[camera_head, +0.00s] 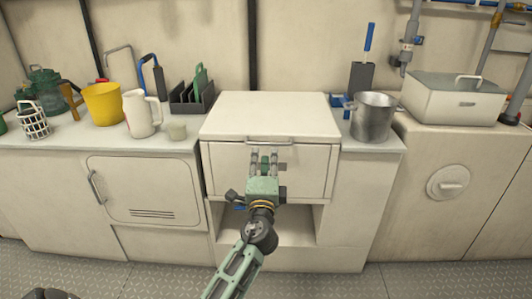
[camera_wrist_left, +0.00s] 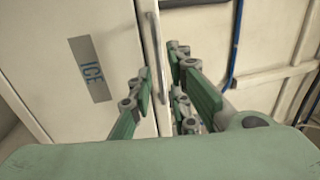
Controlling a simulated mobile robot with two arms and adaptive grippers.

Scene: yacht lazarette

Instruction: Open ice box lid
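The white ice box (camera_head: 225,170) stands in the middle of the counter, its pale lid (camera_head: 270,112) lying flat and closed on top. A thin bar handle (camera_head: 290,142) runs along the lid's front edge; it also shows in the left wrist view (camera_wrist_left: 152,55). A grey label reading ICE (camera_wrist_left: 90,68) is on the box front. My left gripper (camera_head: 264,158) is right in front of the box, just below the handle. In the left wrist view its green-padded fingers (camera_wrist_left: 163,98) are apart, with the handle line between them; I cannot tell whether they touch it. My right gripper is not in view.
A steel pot (camera_head: 372,118) stands close right of the lid. The wall is behind the lid. An open recess (camera_head: 270,222) lies below.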

